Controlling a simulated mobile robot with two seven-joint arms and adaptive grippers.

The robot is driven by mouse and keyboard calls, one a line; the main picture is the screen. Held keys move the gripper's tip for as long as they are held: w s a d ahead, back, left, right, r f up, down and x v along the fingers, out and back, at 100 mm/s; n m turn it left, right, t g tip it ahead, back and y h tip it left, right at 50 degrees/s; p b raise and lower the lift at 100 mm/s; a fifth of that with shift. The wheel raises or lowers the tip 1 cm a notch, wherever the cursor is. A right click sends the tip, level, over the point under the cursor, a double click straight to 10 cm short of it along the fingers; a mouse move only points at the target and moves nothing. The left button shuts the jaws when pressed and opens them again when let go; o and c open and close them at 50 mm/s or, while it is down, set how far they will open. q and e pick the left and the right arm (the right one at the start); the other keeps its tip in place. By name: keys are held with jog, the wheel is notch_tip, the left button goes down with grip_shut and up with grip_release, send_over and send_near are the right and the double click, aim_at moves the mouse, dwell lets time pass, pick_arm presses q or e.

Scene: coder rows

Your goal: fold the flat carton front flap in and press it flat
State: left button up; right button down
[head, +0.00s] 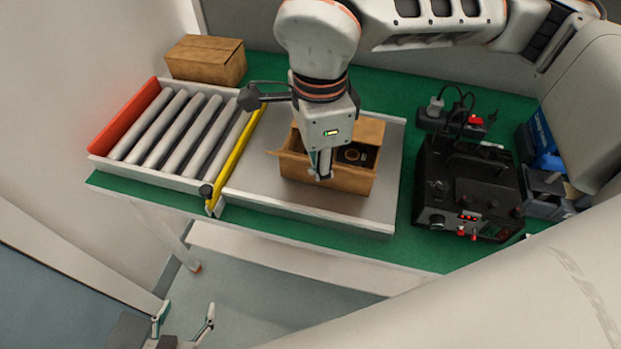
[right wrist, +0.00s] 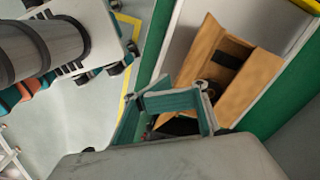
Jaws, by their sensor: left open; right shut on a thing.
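The flat carton (head: 350,185) is an open brown box on the grey plate of the conveyor, with a dark insert and a round item inside. It also shows in the right wrist view (right wrist: 207,45), with flaps standing out at its sides. My right gripper (head: 320,174) comes down from above to the carton's front edge and is shut there on the carton's cardboard; its fingers hide part of that edge. I cannot clearly tell the front flap from the front wall. My left gripper (head: 183,322) is open and empty, low at the bottom left, well away from the carton.
A roller conveyor (head: 175,130) with a red end wall lies left of the plate, behind a yellow bar (head: 236,155). A closed cardboard box (head: 205,60) stands at the back left. A black power unit (head: 468,190) with cables stands on the right of the green bench.

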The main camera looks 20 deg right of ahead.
jog(key=shift+w+d, duration=0.65)
jog(key=shift+w, duration=0.3)
jog(key=shift+w+d, duration=0.6)
jog(key=shift+w, duration=0.3)
pick_arm(q)
jog(key=shift+s+f, duration=0.1)
jog(key=shift+f, duration=0.2)
pick_arm(e)
jog(key=shift+w+d, duration=0.4)
jog(key=shift+w, duration=0.2)
jog(key=shift+w+d, duration=0.35)
jog(key=shift+w, duration=0.2)
jog(key=shift+f, duration=0.15)
jog(key=shift+f+b, duration=0.4)
jog(key=shift+f, duration=0.2)
pick_arm(q)
notch_tip(320, 180, up, 7)
jog(key=w+p, duration=0.2)
jog(key=p, duration=0.3)
jog(key=shift+f+t, duration=0.2)
jog(key=shift+t, duration=0.1)
pick_arm(e)
notch_tip(320, 180, up, 8)
